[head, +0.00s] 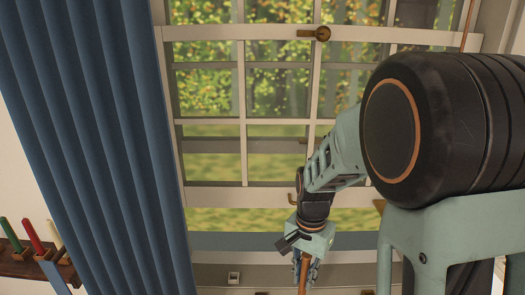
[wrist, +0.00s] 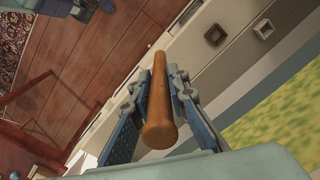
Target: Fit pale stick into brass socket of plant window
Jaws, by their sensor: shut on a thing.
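My gripper (head: 306,274) is shut on a brown wooden stick (wrist: 158,105), which points away from the wrist camera between the two blue finger pads. The stick also shows in the head view (head: 303,277), hanging below the fingers in front of the window (head: 243,140). In the wrist view a round brass socket (wrist: 263,28) sits on the pale sill, beside a square dark-rimmed socket (wrist: 215,35). The stick's far end is apart from both sockets, to their lower left in the picture. The square one also shows in the head view (head: 234,278).
A blue curtain (head: 100,130) hangs left of the window. A wooden rack (head: 30,265) at far left holds green, red and cream sticks. In the wrist view a reddish wooden frame (wrist: 40,125) stands on the plank floor (wrist: 105,45), with a patterned rug (wrist: 12,40) at upper left.

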